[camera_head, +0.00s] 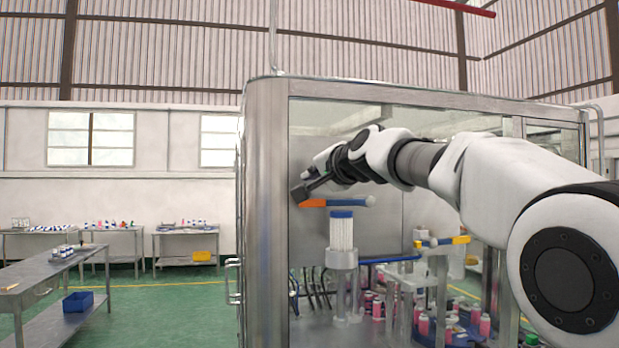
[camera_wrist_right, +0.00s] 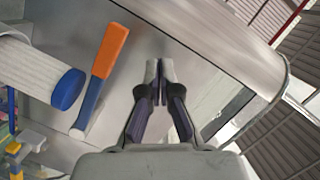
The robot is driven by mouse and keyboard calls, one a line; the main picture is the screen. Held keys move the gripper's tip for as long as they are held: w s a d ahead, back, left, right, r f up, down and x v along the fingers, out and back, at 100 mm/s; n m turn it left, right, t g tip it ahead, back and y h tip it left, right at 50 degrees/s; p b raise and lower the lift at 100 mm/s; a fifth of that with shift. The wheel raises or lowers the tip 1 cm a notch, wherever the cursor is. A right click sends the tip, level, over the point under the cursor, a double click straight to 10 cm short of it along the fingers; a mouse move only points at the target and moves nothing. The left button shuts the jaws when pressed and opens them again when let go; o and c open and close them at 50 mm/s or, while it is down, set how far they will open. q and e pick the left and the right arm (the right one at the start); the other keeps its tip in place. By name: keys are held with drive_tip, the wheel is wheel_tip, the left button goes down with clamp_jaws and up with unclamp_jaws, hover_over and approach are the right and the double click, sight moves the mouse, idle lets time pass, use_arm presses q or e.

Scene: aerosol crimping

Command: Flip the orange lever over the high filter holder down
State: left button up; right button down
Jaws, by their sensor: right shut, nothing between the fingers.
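The lever with an orange grip (camera_head: 313,203) and a blue arm lies level just above the blue cap of the high filter holder, a white ribbed column (camera_head: 341,233). In the right wrist view the lever's orange part (camera_wrist_right: 111,50) shows left of my fingers, with the blue-capped column (camera_wrist_right: 40,75) farther left. My right gripper (camera_head: 301,194) is at the lever's orange end, by the metal back panel. Its fingers (camera_wrist_right: 160,70) are shut with nothing between them. In the wrist view they are apart from the lever; contact is hard to judge in the head view. My left gripper is not in view.
A metal-framed cabinet (camera_head: 266,190) encloses the space, its post close left of the gripper. A second, lower orange-ended lever (camera_head: 460,240) is to the right. Several pink containers (camera_head: 423,325) stand below. Worktables (camera_head: 45,275) are outside, left.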

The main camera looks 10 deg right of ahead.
use_arm(q)
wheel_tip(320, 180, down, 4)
drive_tip(key=b, duration=0.6)
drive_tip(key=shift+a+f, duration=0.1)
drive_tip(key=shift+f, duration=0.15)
use_arm(e)
drive_tip(key=s+r, duration=0.3)
drive_tip(key=s, duration=0.6)
drive_tip(key=shift+s+r, duration=0.15)
drive_tip(key=shift+s, duration=0.25)
drive_tip(key=shift+s+d, duration=0.1)
drive_tip(key=shift+d, duration=0.05)
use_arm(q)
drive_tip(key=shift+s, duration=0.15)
